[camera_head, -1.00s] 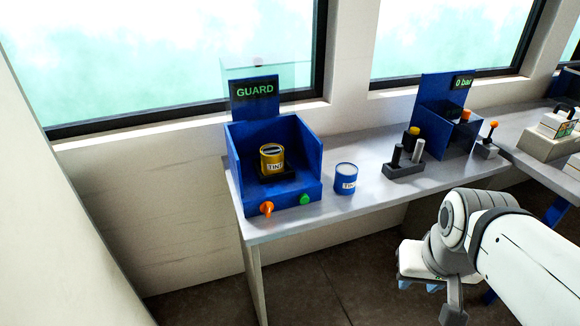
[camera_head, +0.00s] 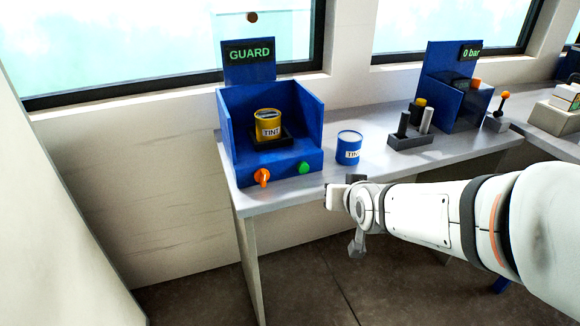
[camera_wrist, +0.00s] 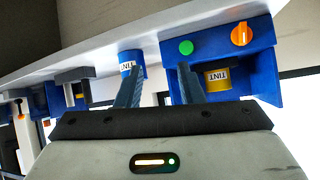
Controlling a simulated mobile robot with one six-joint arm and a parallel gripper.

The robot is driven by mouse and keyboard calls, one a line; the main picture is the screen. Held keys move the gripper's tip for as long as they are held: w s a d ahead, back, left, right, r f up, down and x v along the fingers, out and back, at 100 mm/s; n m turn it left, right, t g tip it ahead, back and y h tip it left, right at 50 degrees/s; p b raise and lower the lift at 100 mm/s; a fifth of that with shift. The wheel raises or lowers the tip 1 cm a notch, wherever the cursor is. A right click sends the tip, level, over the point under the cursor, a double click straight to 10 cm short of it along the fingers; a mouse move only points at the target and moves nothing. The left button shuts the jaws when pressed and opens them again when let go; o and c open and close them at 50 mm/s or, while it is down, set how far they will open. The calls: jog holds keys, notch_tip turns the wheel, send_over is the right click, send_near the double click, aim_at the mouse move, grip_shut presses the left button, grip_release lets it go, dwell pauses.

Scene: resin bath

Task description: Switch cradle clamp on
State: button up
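The blue station (camera_head: 318,120) has a dark panel reading GUARD (camera_head: 249,53). A yellow tin (camera_head: 268,128) labelled TINT stands upright in its dark cradle (camera_head: 272,143). On the front face are an orange knob (camera_head: 262,177) and a green button (camera_head: 304,168). The wrist view shows this knob (camera_wrist: 241,33), with a pale line on it, and the button (camera_wrist: 186,47), upside down. No label shows which control is the clamp. My gripper (camera_wrist: 158,68) is open and empty, in front of and right of the station, apart from the knob.
A blue TINT tin (camera_head: 349,147) stands on the bench (camera_head: 285,197), right of the station. Beyond are a grey holder (camera_head: 411,141) with upright cylinders, a 0 bar unit (camera_head: 440,95) and an orange-tipped lever (camera_head: 503,107). A clear pane (camera_head: 285,22) is raised above the station.

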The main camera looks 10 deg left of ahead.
jog(key=w+a+f+t+y+b, duration=0.2)
jog(key=w+a+f+y+b, duration=0.1)
jog(key=a+f+b, duration=0.4)
jog(key=n+t+y+b, duration=0.1)
jog(key=t+y+b, duration=0.1)
jog(key=t+y, duration=0.1)
send_near(264, 182)
jog(key=shift+w+a+f, duration=0.1)
jog(key=shift+w+a, duration=0.2)
jog(key=shift+w, duration=0.4)
jog(key=shift+a+n, duration=0.25)
jog(key=shift+n, duration=0.05)
jog(key=x, duration=0.7)
jog(key=shift+w, duration=0.2)
jog(key=shift+c, duration=0.4)
grip_shut()
jog(key=shift+a, duration=0.1)
